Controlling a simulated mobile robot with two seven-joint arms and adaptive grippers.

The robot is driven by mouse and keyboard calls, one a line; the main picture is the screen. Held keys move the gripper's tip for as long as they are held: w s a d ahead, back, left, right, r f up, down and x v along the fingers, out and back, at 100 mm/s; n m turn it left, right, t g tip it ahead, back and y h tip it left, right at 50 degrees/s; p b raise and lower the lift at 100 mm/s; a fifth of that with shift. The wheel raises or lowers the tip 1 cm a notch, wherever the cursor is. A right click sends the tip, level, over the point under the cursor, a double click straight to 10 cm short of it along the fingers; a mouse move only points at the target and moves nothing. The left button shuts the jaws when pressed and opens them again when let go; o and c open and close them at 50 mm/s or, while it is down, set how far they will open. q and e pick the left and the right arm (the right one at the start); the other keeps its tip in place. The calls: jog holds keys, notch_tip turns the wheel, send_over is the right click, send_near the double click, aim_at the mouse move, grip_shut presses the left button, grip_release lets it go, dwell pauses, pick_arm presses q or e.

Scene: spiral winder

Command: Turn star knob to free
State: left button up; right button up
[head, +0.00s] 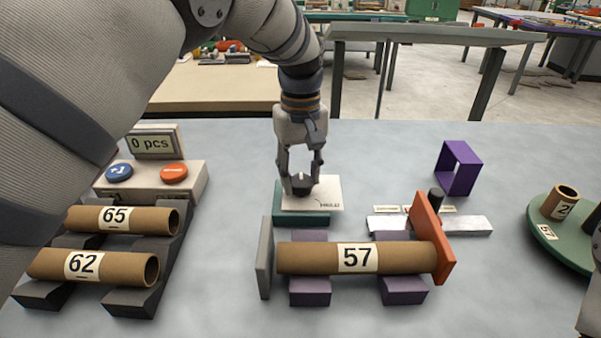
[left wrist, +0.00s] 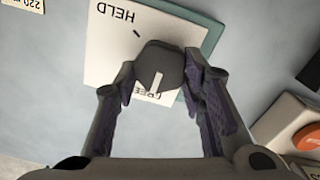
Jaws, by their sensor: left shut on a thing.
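The star knob (head: 302,184) is a dark knob on a white plate (head: 328,193) above a green base (head: 302,218). My left gripper (head: 302,176) comes down from above, shut on the knob with a finger on each side. In the left wrist view the knob (left wrist: 165,65) sits between the fingers. Its white pointer line (left wrist: 155,83) points towards the partly covered FREE label (left wrist: 158,95). The HELD label (left wrist: 116,16) is upside down at the plate's upper left, with a short dark tick below it. My right gripper is not in view.
A tube marked 57 (head: 315,258) lies on purple supports just in front, between a grey plate (head: 264,266) and an orange plate (head: 436,238). Tubes 65 (head: 145,219) and 62 (head: 120,266) rest at left before a button box (head: 185,180). A green turntable (head: 560,245) stands right.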

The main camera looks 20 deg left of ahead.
aim_at(300, 179)
pick_arm(q)
jog(key=shift+f, duration=0.1)
jog(key=o, duration=1.1)
jog(key=shift+o, duration=0.2)
notch_tip(300, 179, up, 12)
